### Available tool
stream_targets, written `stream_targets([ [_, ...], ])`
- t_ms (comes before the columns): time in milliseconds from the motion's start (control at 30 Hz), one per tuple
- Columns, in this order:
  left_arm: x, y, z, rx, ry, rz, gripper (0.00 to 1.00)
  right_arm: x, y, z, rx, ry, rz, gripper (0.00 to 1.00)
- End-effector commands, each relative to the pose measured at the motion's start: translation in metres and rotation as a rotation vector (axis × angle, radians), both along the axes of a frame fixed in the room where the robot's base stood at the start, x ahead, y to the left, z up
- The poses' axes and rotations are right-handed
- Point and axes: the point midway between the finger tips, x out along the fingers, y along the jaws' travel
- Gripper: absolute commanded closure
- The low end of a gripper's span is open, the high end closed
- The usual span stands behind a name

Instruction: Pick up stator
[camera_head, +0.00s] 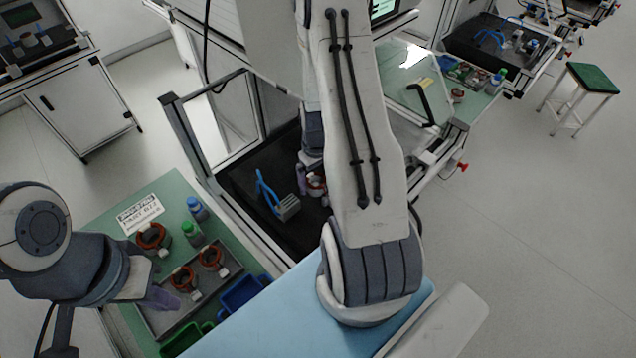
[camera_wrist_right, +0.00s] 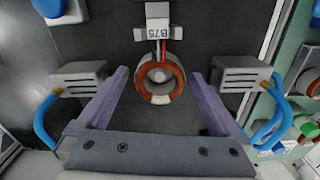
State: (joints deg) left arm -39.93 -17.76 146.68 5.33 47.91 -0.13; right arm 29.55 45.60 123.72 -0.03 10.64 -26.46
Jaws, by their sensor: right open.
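A stator (camera_wrist_right: 160,80), a copper-red ring in a pale housing with a tag reading "B75", lies on a dark surface in the right wrist view. In the head view the stator (camera_head: 316,183) is partly covered by my right arm. My right gripper (camera_wrist_right: 159,73) is open, its two purple fingers on either side of the stator with gaps to it. My left gripper (camera_head: 163,297) is at the left beside the parts tray; its finger opening is unclear. More stators lie on the tray (camera_head: 183,278) (camera_head: 210,257) and on the green mat (camera_head: 151,238).
Grey terminal blocks (camera_wrist_right: 80,78) (camera_wrist_right: 240,74) with blue cables flank the stator closely. A frame post (camera_head: 200,150) borders the dark bay. Bottles (camera_head: 197,209) (camera_head: 192,233), a blue bin (camera_head: 243,293) and a green bin (camera_head: 188,340) stand around the grey tray (camera_head: 160,322).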

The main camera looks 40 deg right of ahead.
Motion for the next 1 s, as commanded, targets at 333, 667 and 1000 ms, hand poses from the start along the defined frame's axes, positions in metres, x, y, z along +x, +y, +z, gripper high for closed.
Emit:
stream_targets([
  [333,0.0,0.0,0.0,0.0,0.0,0.0,1.0,0.0,0.0,0.0,0.0,0.0,0.0,0.92],
  [667,0.0,0.0,-0.001,0.0,0.0,0.0,1.0,0.0,0.0,0.002,0.0,-0.001,0.0,1.0],
  [1000,0.0,0.0,-0.015,0.0,0.0,0.002,1.0,0.002,-0.001,0.032,-0.003,-0.007,0.0,1.0],
])
